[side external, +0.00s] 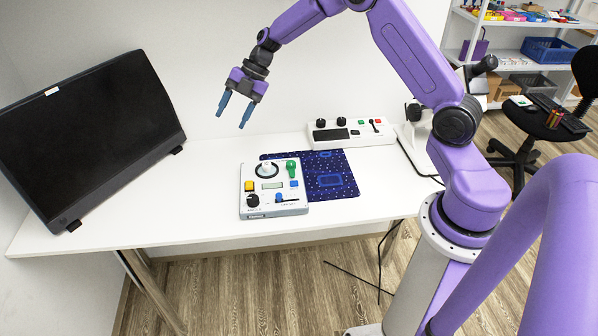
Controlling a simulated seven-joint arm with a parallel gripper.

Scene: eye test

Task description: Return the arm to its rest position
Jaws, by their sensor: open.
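My purple arm reaches in from the right, over a white table (150,212). My gripper (233,116) has two blue fingers that point down. The fingers are apart with nothing between them. The gripper hangs in the air above the back part of the table, and it is not touching anything in view.
A longer white panel (375,139) with knobs stands behind. A black monitor (90,130) fills the left side. A shelf (512,59) and black chair (548,122) are at right.

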